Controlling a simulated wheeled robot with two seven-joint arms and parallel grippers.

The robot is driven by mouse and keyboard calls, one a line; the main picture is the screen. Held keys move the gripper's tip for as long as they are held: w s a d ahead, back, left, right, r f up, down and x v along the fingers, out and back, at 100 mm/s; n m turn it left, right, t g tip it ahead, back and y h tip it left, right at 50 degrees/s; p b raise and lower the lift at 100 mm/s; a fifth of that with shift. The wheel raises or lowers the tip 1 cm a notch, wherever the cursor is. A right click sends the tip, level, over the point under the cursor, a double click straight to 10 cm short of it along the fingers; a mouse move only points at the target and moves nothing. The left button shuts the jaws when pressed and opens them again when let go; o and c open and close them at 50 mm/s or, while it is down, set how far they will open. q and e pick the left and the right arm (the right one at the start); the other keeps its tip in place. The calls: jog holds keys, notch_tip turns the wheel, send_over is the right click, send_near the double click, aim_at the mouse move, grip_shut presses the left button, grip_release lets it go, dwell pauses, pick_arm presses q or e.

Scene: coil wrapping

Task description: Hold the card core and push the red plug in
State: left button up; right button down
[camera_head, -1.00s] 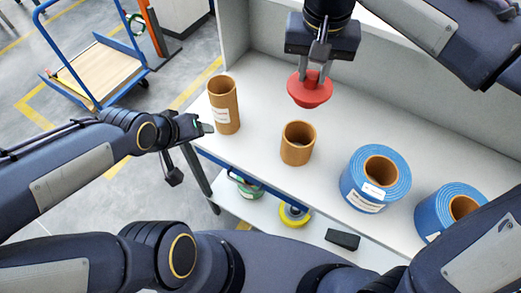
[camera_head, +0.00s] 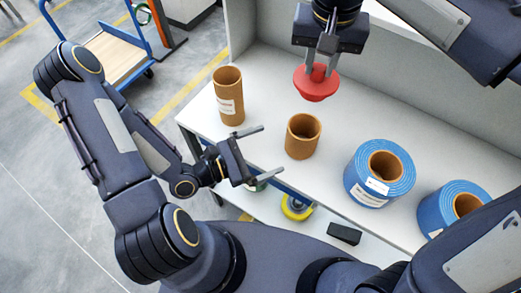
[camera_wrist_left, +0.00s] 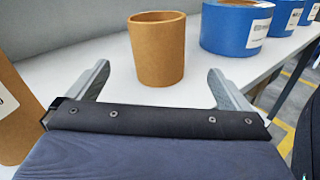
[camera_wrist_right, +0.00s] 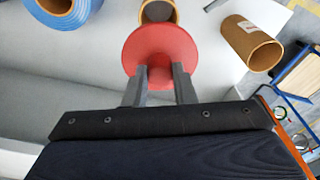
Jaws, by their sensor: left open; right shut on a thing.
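The short card core (camera_head: 302,137) stands upright and open-topped on the white table; it also shows in the left wrist view (camera_wrist_left: 157,52) and, partly hidden by the plug, in the right wrist view (camera_wrist_right: 158,12). My left gripper (camera_head: 272,152) is open beside the core, on the left and near side, with the core ahead of its spread fingers, not touching. The red plug (camera_head: 316,84) is in my right gripper (camera_head: 322,62), which is shut on its stem. The plug hangs above and slightly behind the core, apart from it; it fills the middle of the right wrist view (camera_wrist_right: 160,48).
A taller card tube (camera_head: 229,97) with a label stands left of the core. A low wall closes the table's back. A shelf below holds a yellow roll (camera_head: 297,208) and a black block (camera_head: 344,234).

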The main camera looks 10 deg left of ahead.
aim_at(315, 129)
pick_arm(q)
jog(key=shift+s+a+n+t, duration=0.15)
jog(key=shift+n+t, duration=0.25)
jog(key=shift+n, duration=0.6)
jog(key=shift+w+d, duration=0.2)
jog(key=shift+d, duration=0.1)
jog(key=x, duration=1.1)
jog(key=shift+c, duration=0.4)
jog(key=c, duration=0.9)
pick_arm(e)
notch_tip(315, 129, down, 5)
jog(key=m, duration=0.5)
jog(key=shift+a+f+m+h, duration=0.1)
jog(key=shift+f+m+h, duration=0.05)
jog(key=shift+m+h, duration=0.2)
